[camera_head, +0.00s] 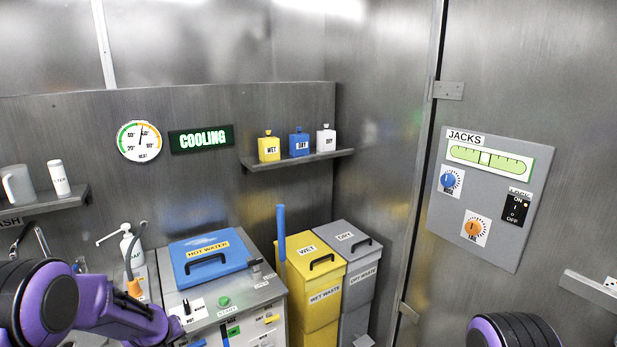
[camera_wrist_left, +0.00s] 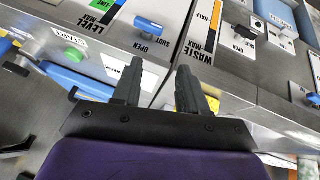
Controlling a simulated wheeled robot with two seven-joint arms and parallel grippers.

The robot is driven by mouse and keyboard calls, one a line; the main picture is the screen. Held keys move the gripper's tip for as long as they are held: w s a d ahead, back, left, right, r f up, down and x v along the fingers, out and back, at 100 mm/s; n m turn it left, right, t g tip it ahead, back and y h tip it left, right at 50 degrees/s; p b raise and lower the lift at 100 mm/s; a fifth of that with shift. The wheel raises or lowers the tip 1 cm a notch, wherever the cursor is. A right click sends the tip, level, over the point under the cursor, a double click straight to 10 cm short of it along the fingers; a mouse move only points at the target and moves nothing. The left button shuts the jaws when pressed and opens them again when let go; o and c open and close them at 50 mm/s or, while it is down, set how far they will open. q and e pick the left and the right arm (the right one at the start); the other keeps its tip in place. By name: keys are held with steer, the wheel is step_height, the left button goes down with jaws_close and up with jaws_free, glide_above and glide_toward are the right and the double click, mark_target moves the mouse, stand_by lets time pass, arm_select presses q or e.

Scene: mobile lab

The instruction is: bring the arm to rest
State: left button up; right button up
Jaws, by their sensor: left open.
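My left arm, purple and black, comes in at the lower left of the head view (camera_head: 95,303), in front of the machine with the blue hot-water lid. Its gripper is out of sight there. In the left wrist view my left gripper (camera_wrist_left: 159,82) is open, with two dark fingers apart and nothing between them. The fingers point towards a panel with level labels and small blue-handled valves (camera_wrist_left: 150,25). I cannot tell whether they touch it. Part of my right arm (camera_head: 512,331) shows at the lower right of the head view; its gripper is out of view.
A jacks panel (camera_head: 490,195) is on the right wall. A green button (camera_wrist_left: 75,53) shows beside the gripper.

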arm_select(q)
steer(key=s+d+f+y, duration=0.1)
steer(key=s+d+f, duration=0.1)
steer(key=s+f, duration=0.9)
steer(key=s+d+f+g+b, duration=0.1)
steer(key=s+f, duration=0.1)
steer(key=s, duration=1.2)
steer(key=s+d+f+g+y+b, duration=0.1)
steer(key=s+d+f+b, duration=0.1)
steer(key=s, duration=1.3)
steer(key=shift+s+d+f+m+g, duration=0.25)
steer(key=shift+f+m+g, duration=0.15)
steer(key=shift+f, duration=0.4)
